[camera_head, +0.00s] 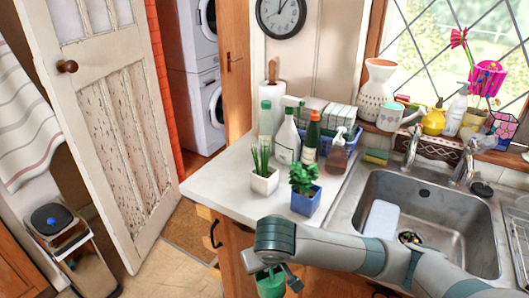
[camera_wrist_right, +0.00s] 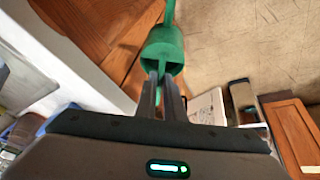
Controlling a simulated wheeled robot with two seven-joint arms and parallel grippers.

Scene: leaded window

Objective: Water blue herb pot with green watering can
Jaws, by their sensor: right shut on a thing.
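The blue herb pot (camera_head: 306,201) holds a leafy green plant and stands upright on the white counter, near its front edge. My right gripper (camera_head: 284,279) is shut on the green watering can (camera_head: 270,284) and holds it in front of the counter, below the counter top and apart from the pot. In the right wrist view the fingers (camera_wrist_right: 163,92) reach the can's green body (camera_wrist_right: 163,48), with a thin green part extending to the top edge. My wrist hides part of the can in the head view. My left gripper is not in view.
A white pot (camera_head: 264,181) with a grassy herb stands left of the blue pot. Several bottles (camera_head: 287,143) stand behind. The metal sink (camera_head: 425,215) is to the right. Counter space left of the white pot is clear.

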